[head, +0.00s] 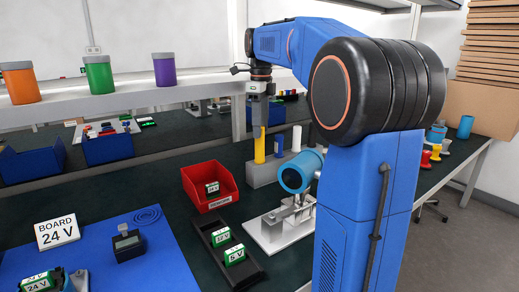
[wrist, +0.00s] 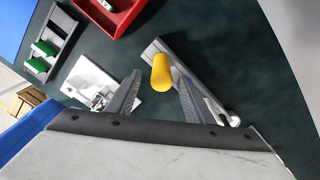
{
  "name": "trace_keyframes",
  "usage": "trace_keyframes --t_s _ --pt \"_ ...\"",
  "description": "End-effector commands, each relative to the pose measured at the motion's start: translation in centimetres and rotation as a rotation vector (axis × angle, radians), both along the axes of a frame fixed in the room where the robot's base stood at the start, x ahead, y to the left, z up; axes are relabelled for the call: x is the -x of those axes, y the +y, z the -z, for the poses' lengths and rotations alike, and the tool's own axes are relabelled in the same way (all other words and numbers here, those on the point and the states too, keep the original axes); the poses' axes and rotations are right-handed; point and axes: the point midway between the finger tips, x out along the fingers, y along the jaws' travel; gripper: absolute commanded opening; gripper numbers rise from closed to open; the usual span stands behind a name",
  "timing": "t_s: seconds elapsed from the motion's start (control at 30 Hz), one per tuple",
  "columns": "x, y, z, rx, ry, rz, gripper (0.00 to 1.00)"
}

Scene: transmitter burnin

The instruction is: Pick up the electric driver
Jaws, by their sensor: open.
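A yellow upright tool (head: 260,146), which looks like the electric driver, stands in a grey holder block (head: 262,175) on the dark bench. My gripper (head: 258,118) is above it, pointing down. In the wrist view the yellow top (wrist: 161,72) shows between the two spread fingers of my gripper (wrist: 159,79), with space visible on both sides. The fingers are open and hold nothing. The driver's lower part is hidden by its own top in the wrist view.
Blue (head: 278,145) and white (head: 296,138) upright cylinders stand close right of the yellow tool. A red bin (head: 207,190), a black tray (head: 247,262) with green-and-white modules and a teal-headed fixture (head: 298,172) are nearby. A shelf (head: 200,92) runs behind.

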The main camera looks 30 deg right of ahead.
Motion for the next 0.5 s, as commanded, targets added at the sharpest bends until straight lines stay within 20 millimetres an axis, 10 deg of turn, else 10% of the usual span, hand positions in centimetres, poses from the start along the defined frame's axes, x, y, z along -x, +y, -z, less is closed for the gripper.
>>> trace_keyframes --t_s 0.5 --pt "-0.3 0.1 4.9 -0.001 0.002 0.000 0.47"
